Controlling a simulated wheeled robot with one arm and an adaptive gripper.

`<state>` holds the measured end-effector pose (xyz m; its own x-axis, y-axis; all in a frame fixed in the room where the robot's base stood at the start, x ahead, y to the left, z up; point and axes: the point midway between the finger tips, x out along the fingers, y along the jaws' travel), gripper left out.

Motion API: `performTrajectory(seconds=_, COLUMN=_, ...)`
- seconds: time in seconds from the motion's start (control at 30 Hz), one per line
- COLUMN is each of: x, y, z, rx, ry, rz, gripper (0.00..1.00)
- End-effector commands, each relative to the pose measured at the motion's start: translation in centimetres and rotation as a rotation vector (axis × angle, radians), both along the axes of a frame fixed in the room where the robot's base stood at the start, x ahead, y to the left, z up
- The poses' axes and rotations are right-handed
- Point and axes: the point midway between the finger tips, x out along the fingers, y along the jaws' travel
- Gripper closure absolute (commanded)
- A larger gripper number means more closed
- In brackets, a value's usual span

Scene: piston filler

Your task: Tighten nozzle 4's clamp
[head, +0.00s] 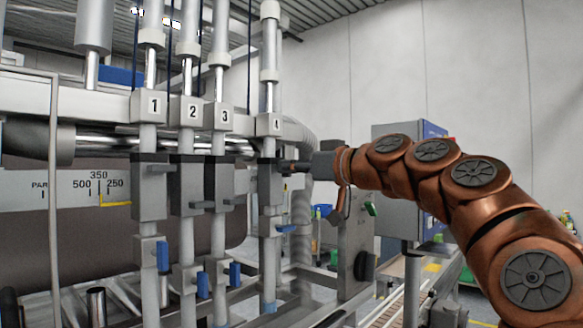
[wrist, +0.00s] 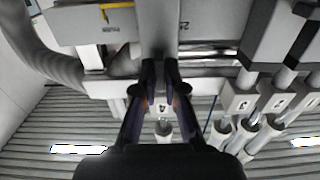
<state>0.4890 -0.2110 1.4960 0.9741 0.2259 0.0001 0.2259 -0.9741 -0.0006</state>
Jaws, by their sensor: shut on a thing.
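Nozzle 4 (head: 269,125) is the rightmost upright nozzle in the head view, with its number plate showing. A dark grey block (head: 268,183) sits on its rod below the plate. A blue lever (head: 286,229) lower on the same rod sticks out sideways to the right. My gripper (head: 291,166) reaches the block's upper right side from the right. In the wrist view the two dark fingers (wrist: 159,78) are close together around a grey part (wrist: 159,45) by nozzle 4, with its plate (wrist: 163,107) just beyond. What exactly lies between the fingertips is partly hidden.
Nozzles 1 (head: 154,105), 2 (head: 191,111) and 3 (head: 224,116) stand to the left, with hanging blue levers (head: 162,256). A ribbed hose (head: 301,215) runs behind nozzle 4. A grey cabinet (head: 385,150) stands behind my arm. A conveyor (head: 385,312) lies below right.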

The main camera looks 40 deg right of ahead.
Motion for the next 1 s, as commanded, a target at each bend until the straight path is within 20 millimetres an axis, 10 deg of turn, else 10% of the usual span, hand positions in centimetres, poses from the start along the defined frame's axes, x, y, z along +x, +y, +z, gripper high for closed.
performTrajectory(seconds=1.0, x=-0.05, y=-0.18, z=0.27, rx=0.633, ry=0.145, rz=0.001, gripper=1.0)
